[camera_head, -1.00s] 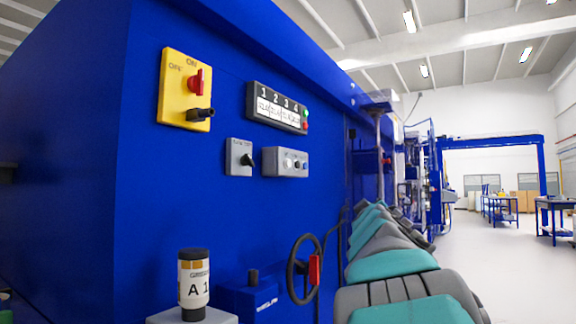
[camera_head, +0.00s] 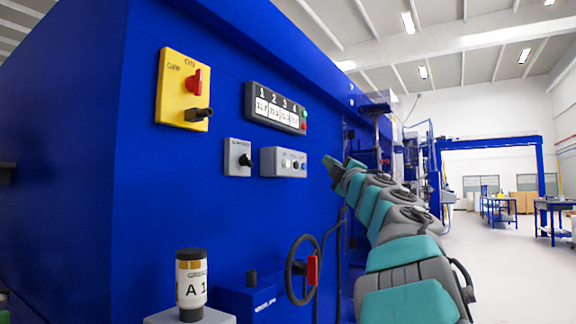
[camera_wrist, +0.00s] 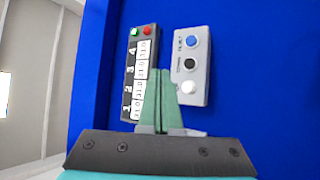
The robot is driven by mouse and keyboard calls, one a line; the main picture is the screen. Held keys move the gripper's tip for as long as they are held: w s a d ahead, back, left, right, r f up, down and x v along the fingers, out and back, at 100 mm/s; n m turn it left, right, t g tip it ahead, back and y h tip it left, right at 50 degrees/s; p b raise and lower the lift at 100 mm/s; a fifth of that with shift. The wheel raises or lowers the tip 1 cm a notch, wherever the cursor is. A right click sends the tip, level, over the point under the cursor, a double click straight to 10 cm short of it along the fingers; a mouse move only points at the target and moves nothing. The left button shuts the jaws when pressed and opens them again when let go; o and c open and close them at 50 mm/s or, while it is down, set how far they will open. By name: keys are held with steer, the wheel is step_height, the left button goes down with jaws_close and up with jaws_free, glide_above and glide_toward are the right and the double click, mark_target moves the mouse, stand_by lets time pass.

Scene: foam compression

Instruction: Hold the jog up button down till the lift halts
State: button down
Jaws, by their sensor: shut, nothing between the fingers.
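A grey button box (camera_head: 283,162) is fixed to the blue machine wall. In the wrist view (camera_wrist: 205,70) it carries a blue button (camera_wrist: 191,41), a black one (camera_wrist: 189,64) and a white one (camera_wrist: 188,87). Its lettering is too small to read, so I cannot tell which is jog up. My gripper (camera_wrist: 160,73) is shut and empty, its green fingers pointing towards the wall, between the box and the display in the wrist view. In the head view my gripper (camera_head: 330,164) is just right of the box, apparently apart from it. The lift is not identifiable.
A numbered display (camera_head: 276,107) with a green and a red light sits above the box. A grey selector switch (camera_head: 238,158) is left of it, and a yellow switch (camera_head: 183,90) further up. Below are a handwheel (camera_head: 302,268) and a labelled bottle (camera_head: 191,280).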

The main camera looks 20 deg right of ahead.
mark_target(287, 164)
steer(key=shift+w, duration=0.1)
steer(key=w+a, duration=0.5)
steer(key=w, duration=0.1)
steer(key=shift+w+a, duration=0.2)
steer(key=shift+w, duration=0.15)
steer(key=shift+w+p, duration=0.1)
steer(key=shift+p, duration=0.25)
stand_by(1.6)
steer(key=shift+w+a, duration=0.25)
steer(key=shift+w+a+p, duration=0.3)
steer(key=shift+w, duration=0.05)
stand_by(4.4)
